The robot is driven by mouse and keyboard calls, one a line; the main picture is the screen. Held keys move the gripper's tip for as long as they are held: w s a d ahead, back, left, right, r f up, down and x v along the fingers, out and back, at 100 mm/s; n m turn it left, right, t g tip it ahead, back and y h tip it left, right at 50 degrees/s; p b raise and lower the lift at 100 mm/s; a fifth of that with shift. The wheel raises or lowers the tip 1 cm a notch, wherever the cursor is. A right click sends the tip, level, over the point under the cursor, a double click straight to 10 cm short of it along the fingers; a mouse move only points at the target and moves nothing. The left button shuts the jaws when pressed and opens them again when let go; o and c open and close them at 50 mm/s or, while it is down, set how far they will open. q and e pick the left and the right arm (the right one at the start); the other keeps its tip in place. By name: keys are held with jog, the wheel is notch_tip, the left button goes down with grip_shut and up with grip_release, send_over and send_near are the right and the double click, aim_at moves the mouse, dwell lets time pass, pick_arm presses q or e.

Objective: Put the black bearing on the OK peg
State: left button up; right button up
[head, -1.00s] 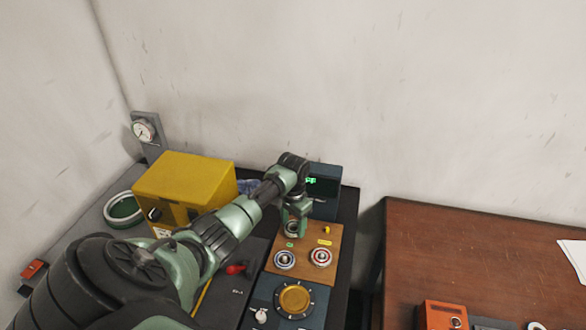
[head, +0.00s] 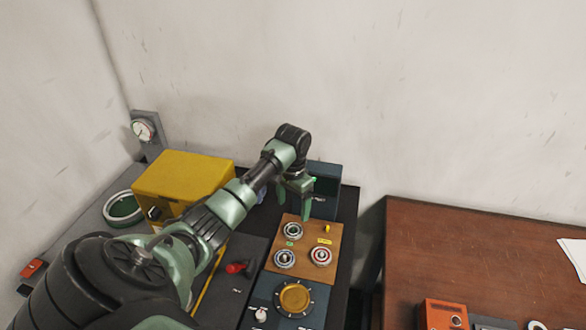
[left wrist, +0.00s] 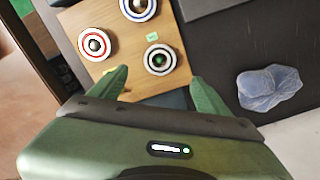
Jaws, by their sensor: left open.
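The black bearing (head: 293,231) lies flat on the wooden board (head: 306,270), behind a small green label (head: 290,243) whose text is too small to read. In the left wrist view the black bearing (left wrist: 159,59) appears to sit around a peg beside the green label (left wrist: 152,36). A blue-ringed bearing (head: 284,258) and a red-ringed bearing (head: 321,256) sit in front on the same board. My left gripper (head: 294,208) is open and empty, above and behind the black bearing; its spread fingers (left wrist: 159,77) also show in the left wrist view. My right gripper is out of view.
A yellow peg (head: 327,228) stands behind a yellow label (head: 324,241). A dark box with a green display (head: 325,205) stands behind the board; a yellow box (head: 180,182) is left. A yellow dial (head: 295,299) lies in front. A bluish crumpled cloth (left wrist: 270,88) lies beside the board.

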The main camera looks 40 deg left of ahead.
pick_arm(q)
jog(key=shift+r+b, duration=0.3)
jog(key=shift+r, duration=2.2)
